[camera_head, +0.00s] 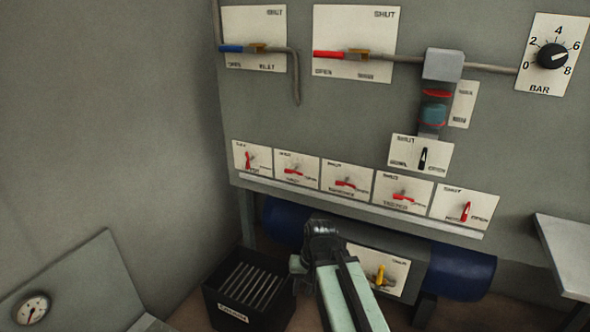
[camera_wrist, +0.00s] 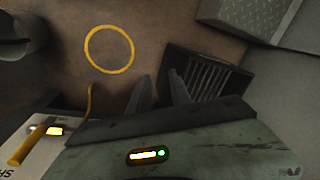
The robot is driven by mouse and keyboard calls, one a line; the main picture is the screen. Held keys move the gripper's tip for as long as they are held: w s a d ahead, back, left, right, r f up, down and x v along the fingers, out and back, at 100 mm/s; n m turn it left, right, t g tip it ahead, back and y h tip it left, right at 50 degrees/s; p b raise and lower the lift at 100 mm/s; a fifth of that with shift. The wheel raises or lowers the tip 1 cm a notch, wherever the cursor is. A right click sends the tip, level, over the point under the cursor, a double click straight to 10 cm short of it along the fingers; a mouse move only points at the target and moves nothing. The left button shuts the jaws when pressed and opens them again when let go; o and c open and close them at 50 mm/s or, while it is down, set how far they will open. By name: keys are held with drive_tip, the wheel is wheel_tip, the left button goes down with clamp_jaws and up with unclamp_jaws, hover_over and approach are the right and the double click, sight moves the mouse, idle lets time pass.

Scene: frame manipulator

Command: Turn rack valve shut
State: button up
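Five small white valve plates with red handles run in a row across the panel; their names are too small to read surely, so I cannot tell which is the rack valve. The far-left handle (camera_head: 248,159) stands upright. The second (camera_head: 291,170), third (camera_head: 345,183) and fourth (camera_head: 403,197) lie roughly level. The far-right handle (camera_head: 466,211) stands near upright. A yellow-handled valve (camera_head: 380,275) sits below, on a plate before the blue tank; its handle shows in the wrist view (camera_wrist: 27,146). My gripper (camera_head: 321,232) is below the row, its fingers (camera_wrist: 160,80) apart and empty.
A black slotted crate (camera_head: 223,297) stands on the floor left of my arm. The blue tank (camera_head: 462,272) lies under the panel's ledge (camera_head: 350,208). A yellow ring (camera_wrist: 109,50) shows on the floor. Blue-handled (camera_head: 231,49) and red-handled (camera_head: 328,54) pipe valves are above.

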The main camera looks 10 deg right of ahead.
drive_tip(key=w+a+r+m+t+y+p, duration=0.1)
drive_tip(key=w+r+m+t+y+p, duration=0.4)
drive_tip(key=w+r, duration=0.55)
drive_tip(key=m+t+y+p, duration=0.25)
drive_tip(key=m+t, duration=0.45)
drive_tip(key=m, duration=0.4)
approach(297, 173)
drive_tip(key=x, duration=0.4)
drive_tip(key=shift+w+r, duration=0.1)
drive_tip(key=shift+w, duration=0.05)
drive_tip(key=shift+b+x, duration=0.85)
drive_tip(key=shift+x, duration=3.1)
